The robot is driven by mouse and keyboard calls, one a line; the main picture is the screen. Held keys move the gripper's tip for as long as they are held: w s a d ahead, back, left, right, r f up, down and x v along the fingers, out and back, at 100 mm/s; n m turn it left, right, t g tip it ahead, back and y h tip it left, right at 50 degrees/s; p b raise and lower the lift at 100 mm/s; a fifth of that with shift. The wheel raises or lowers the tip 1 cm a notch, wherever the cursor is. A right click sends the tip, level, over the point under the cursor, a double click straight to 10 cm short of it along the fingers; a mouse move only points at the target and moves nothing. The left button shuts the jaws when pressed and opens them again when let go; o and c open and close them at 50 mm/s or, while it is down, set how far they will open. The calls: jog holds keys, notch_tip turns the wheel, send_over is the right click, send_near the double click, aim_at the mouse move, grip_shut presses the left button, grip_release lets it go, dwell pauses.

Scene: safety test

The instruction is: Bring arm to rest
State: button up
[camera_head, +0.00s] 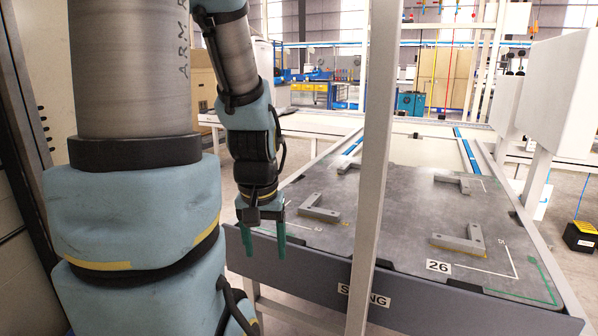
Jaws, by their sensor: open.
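My arm comes down from the upper left, with grey links and light blue padded covers. My gripper (264,240) points downward at the front left edge of a dark grey table plate (392,213). Its two green fingers are apart, and nothing shows between them. The table's front edge is behind the fingers in the picture; I cannot tell whether they touch it.
Several grey corner brackets, one of them near the front (460,243), sit on the plate. A pale upright post (374,150) stands in front of the table. White box-like panels (560,90) are at the right. A black and yellow device (581,236) is at the far right.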

notch_tip(320, 180, up, 18)
jog(key=p, duration=1.7)
jog(key=shift+r, duration=0.2)
jog(key=shift+c, duration=0.2)
